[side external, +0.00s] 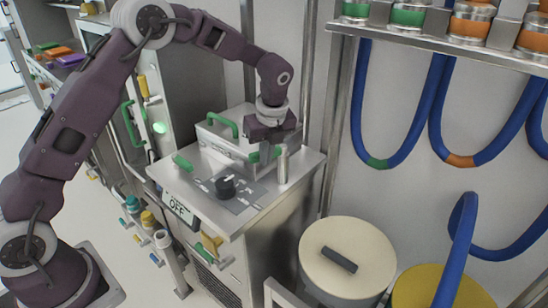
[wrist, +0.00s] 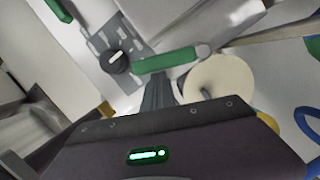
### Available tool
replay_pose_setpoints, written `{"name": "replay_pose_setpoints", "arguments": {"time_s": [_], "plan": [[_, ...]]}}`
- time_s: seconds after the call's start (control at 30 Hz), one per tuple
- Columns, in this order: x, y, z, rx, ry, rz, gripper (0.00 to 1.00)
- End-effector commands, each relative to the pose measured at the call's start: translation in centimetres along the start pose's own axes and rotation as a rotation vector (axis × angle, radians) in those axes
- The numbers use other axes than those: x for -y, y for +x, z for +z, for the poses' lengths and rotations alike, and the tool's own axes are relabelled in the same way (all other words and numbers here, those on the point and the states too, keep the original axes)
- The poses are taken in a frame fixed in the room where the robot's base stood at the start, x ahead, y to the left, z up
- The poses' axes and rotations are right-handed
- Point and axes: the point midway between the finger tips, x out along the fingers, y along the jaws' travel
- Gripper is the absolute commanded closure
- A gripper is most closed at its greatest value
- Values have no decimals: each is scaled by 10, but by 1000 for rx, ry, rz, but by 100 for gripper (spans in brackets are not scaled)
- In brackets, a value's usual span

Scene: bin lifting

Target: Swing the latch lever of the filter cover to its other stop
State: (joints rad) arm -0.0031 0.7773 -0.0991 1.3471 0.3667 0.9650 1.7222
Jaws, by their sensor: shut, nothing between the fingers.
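The green bar that looks like the latch lever (wrist: 165,61) runs across the wrist view, its right end at a grey round post top. In the side external view that silver post (side external: 283,166) stands upright on the steel cabinet top, with the lever partly hidden behind my gripper. The white box with a green handle (side external: 222,125), apparently the filter cover, is behind it. My gripper (side external: 264,166) points down beside the post. Its closed fingers (wrist: 158,92) are empty and close to the lever's side; I cannot tell whether they touch it.
A black knob (side external: 225,187) on a grey plate and another green piece (side external: 183,163) are left on the cabinet top (side external: 240,219). An "OFF" sign (side external: 180,208) is on the front. A cream-lidded drum (side external: 347,235) stands right. Blue hoses (side external: 440,140) hang at the wall.

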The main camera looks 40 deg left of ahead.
Motion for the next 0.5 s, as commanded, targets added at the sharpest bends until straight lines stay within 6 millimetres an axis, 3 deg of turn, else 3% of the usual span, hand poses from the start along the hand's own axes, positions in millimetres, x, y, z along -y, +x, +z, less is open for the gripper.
{"name": "replay_pose_setpoints", "arguments": {"time_s": [0.5], "plan": [[-8,9,36,0,470,-118,100]]}}
